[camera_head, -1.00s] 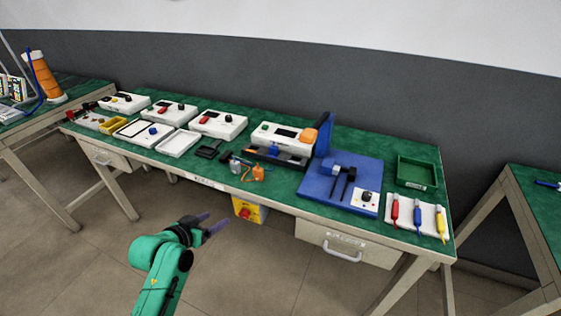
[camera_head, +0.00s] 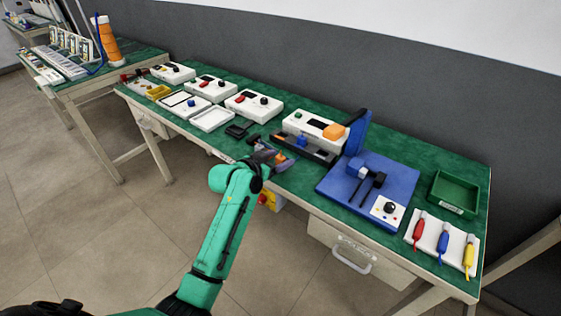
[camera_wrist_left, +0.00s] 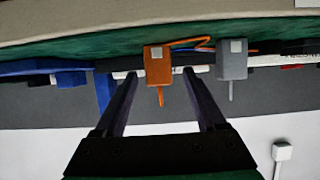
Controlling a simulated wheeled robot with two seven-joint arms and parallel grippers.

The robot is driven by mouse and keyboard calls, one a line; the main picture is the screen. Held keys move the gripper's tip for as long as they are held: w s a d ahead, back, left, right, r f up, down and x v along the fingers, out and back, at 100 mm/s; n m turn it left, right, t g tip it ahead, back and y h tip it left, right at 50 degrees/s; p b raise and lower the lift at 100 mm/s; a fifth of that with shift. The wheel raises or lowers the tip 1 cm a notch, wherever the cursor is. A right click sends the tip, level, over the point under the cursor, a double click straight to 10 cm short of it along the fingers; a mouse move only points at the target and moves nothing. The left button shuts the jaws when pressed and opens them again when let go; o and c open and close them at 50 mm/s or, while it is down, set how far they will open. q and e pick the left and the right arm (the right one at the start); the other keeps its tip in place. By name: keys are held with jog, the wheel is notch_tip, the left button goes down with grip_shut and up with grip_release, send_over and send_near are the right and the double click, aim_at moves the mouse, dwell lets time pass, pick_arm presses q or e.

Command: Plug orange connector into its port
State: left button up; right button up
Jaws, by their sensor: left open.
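The orange connector (camera_wrist_left: 158,66) is a small block with a thin pin and an orange cable. In the left wrist view it appears between the tips of my left gripper (camera_wrist_left: 160,74), which is open; I cannot tell whether the fingers reach around it. A similar grey connector (camera_wrist_left: 231,64) lies outside the finger on the right of that view. In the head view my left gripper (camera_head: 272,158) is at the table's front edge, by the orange connector (camera_head: 281,156), and partly hides this spot. I cannot make out the connector's port. My right gripper is not in view.
A white unit with an orange block (camera_head: 334,132) stands behind on a black tray. A blue base (camera_head: 338,190) with an upright plate is to the right. White boxes line the left of the green table. A green bin (camera_head: 456,193) and colored tools (camera_head: 443,243) are far right.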

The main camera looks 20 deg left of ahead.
pick_arm(q)
jog(key=shift+w+d+f, duration=0.2)
jog(key=shift+w+f, duration=0.1)
jog(key=shift+w, duration=0.25)
jog(key=shift+s, duration=0.1)
grip_shut()
jog(key=shift+r, duration=0.1)
